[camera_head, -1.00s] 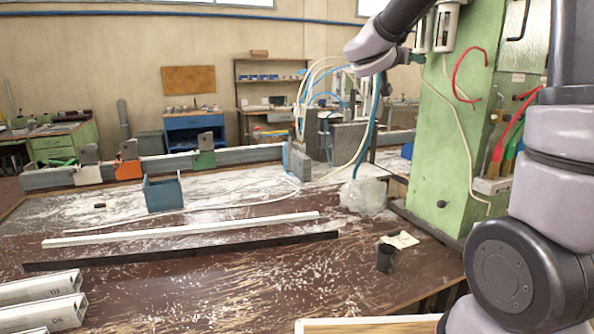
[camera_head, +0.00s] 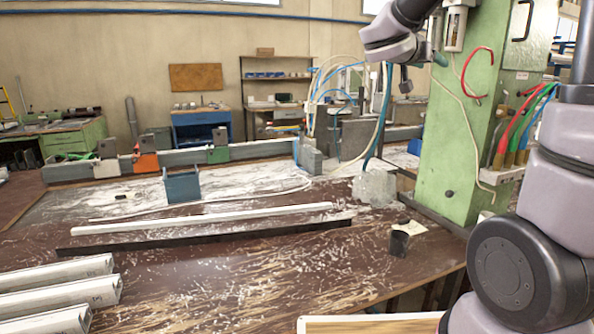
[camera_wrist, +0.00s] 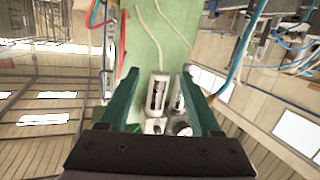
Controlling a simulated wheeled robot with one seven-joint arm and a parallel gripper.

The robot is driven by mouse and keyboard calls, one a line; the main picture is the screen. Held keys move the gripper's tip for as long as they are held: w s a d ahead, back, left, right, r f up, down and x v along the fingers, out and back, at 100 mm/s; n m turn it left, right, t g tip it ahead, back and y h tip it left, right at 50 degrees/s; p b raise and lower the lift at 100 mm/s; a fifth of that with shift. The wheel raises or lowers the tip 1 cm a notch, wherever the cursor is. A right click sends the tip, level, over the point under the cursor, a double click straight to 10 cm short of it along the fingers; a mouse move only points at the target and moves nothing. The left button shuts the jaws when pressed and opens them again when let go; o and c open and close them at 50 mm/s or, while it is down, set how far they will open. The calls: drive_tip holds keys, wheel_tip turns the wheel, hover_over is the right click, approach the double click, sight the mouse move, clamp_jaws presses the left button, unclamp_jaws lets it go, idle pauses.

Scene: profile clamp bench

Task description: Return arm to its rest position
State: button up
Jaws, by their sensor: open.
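My gripper (camera_wrist: 160,76) shows in the wrist view with its two green fingers spread apart and nothing between them. Beyond the fingers are the green column (camera_wrist: 143,40) and pale cylindrical fittings (camera_wrist: 157,95) mounted on it. In the head view my arm (camera_head: 393,45) is raised at the top right, in front of the column (camera_head: 462,140) and high above the bench. My gripper's fingers cannot be made out clearly in the head view.
The brown bench (camera_head: 250,280) bears a white bar (camera_head: 205,218), a dark bar (camera_head: 200,237), several white profiles (camera_head: 55,290), a blue box (camera_head: 182,187) and a dark cup (camera_head: 399,243). Hoses (camera_head: 378,115) hang near my arm. Much of the front bench is clear.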

drive_tip(key=s+d+f+g+y, duration=0.1)
drive_tip(key=s+f+g+y, duration=0.2)
drive_tip(key=s, duration=0.5)
drive_tip(key=s+d+f+g+y, duration=0.1)
drive_tip(key=s+d+f+g, duration=0.2)
drive_tip(key=s, duration=0.4)
drive_tip(key=s+a+f+n+t+y, duration=0.1)
drive_tip(key=s+a+n+y, duration=0.1)
drive_tip(key=s+a+y, duration=0.2)
drive_tip(key=s+a+f+n+t+y, duration=0.1)
drive_tip(key=s+a+n+y, duration=0.1)
drive_tip(key=s+a+y, duration=0.3)
drive_tip(key=shift+a+f+y, duration=0.35)
drive_tip(key=shift+a+y, duration=0.05)
drive_tip(key=shift+a, duration=1.55)
drive_tip(key=shift+c, duration=0.3)
